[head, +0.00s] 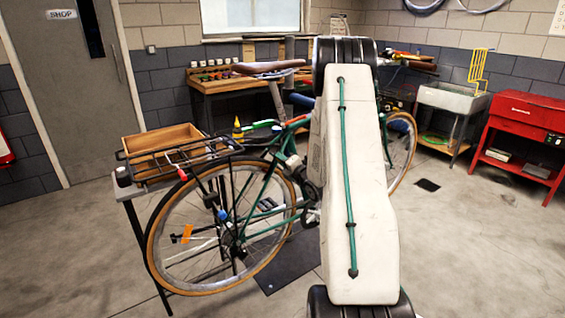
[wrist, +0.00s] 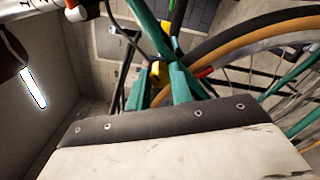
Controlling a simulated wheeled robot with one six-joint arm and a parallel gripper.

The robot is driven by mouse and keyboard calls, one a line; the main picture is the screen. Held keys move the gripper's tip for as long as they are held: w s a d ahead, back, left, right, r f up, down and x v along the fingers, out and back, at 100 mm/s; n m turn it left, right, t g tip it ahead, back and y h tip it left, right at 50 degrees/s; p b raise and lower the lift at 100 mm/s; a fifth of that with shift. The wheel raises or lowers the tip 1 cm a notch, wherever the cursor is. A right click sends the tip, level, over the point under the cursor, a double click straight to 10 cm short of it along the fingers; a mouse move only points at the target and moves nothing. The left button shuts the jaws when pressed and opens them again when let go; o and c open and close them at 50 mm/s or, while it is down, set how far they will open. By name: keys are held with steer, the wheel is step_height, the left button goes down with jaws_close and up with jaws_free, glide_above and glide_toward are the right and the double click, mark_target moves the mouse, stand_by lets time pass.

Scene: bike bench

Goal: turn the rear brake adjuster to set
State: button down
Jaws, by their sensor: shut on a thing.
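The green-framed bike (head: 262,222) stands across the middle of the head view, its tan-walled wheel toward the left. My arm covers part of it, and my gripper is hidden in that view. In the wrist view my gripper (wrist: 160,80) has two green fingers close together at the bike. A small yellow piece (wrist: 158,70) sits between the fingertips, and they are shut on it. It appears to be the rear brake adjuster. Its far side and any marking on it cannot be made out. A green frame tube (wrist: 150,25) runs just beyond the fingers.
A tyre (wrist: 235,38) and spokes lie close to the right of my fingers. Dark cables (wrist: 122,50) pass on the left. A wooden crate (head: 160,143) and rack stand at left. A red tool cart (head: 525,125) is at right. Open floor lies at front right.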

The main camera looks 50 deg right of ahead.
steer(key=shift+f, duration=0.1)
stand_by(0.3)
steer(key=c, duration=1.3)
jaws_free()
steer(key=shift+o, duration=0.2)
steer(key=shift+s, duration=0.1)
steer(key=v, duration=0.7)
steer(key=shift+s, duration=0.3)
steer(key=shift+a, duration=0.1)
